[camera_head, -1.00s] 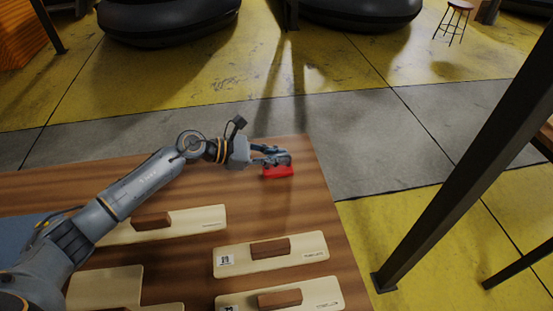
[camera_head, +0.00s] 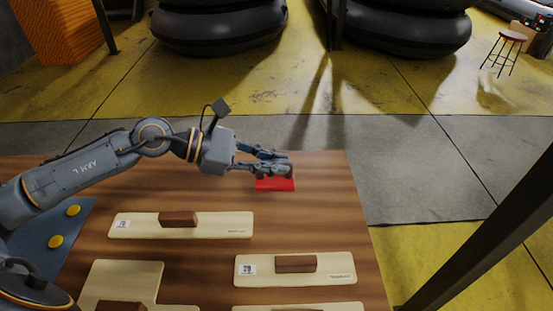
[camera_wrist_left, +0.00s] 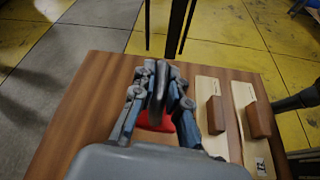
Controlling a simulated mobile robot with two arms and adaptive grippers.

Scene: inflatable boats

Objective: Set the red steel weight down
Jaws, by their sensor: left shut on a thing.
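The red steel weight (camera_head: 275,184) is at the far part of the wooden table, left of its far right corner. In the left wrist view the dark handle stands between the two fingers of my left gripper (camera_wrist_left: 163,78). The weight's red base (camera_wrist_left: 155,122) shows low between them and is partly hidden. I cannot tell whether the base touches the table or is slightly above it. My right gripper is not in view.
On the wooden table (camera_head: 320,215) lie pale boards with brown blocks, one board (camera_head: 213,230) left of centre and another (camera_head: 295,278) nearer. A blue mat (camera_head: 40,225) is at the left. Bare wood surrounds the weight. A dark post (camera_head: 480,235) stands at the right.

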